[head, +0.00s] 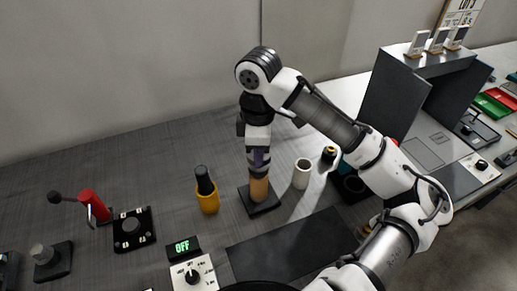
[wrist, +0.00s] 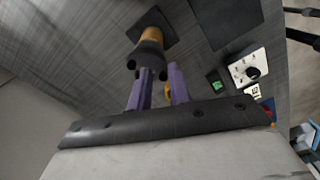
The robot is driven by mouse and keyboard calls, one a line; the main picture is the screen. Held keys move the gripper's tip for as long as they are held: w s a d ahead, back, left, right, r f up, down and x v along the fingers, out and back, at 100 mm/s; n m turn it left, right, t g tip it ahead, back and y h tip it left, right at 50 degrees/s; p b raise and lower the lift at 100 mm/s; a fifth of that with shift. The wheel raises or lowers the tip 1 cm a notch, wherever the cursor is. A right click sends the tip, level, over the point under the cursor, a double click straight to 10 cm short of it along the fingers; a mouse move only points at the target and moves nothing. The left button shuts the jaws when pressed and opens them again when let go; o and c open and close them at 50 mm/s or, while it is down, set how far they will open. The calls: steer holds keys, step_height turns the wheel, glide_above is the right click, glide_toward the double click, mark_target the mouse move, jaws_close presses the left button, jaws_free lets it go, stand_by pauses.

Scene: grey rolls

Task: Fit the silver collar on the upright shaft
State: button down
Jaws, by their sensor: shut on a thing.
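My gripper (head: 259,162) points down over an orange-brown upright cylinder (head: 259,189) on a dark square base (head: 269,205). In the wrist view its purple fingers (wrist: 162,80) are at a dark grey piece (wrist: 149,57), which they hold. The piece is over or against the top of the cylinder (wrist: 153,35). I cannot tell whether this piece is the silver collar, or whether it is around the shaft or only above it. The fingers hide part of it. The base also shows in the wrist view (wrist: 160,17).
A yellow bottle with a black top (head: 207,197) stands just left of the base. A white cup (head: 302,173) stands to its right. A dark mat (head: 290,248) lies in front, with a switch box (head: 193,275) beside it. A red lever device (head: 93,206) is farther left.

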steer(key=shift+f, duration=0.3)
steer(key=shift+r, duration=0.15)
steer(key=shift+r+p, duration=1)
steer(key=shift+p, duration=0.1)
steer(key=shift+p, duration=0.35)
stand_by(0.4)
steer(key=shift+f, duration=0.15)
stand_by(0.7)
steer(key=shift+f+b, duration=0.7)
steer(key=shift+f, duration=0.3)
steer(key=shift+r, duration=0.1)
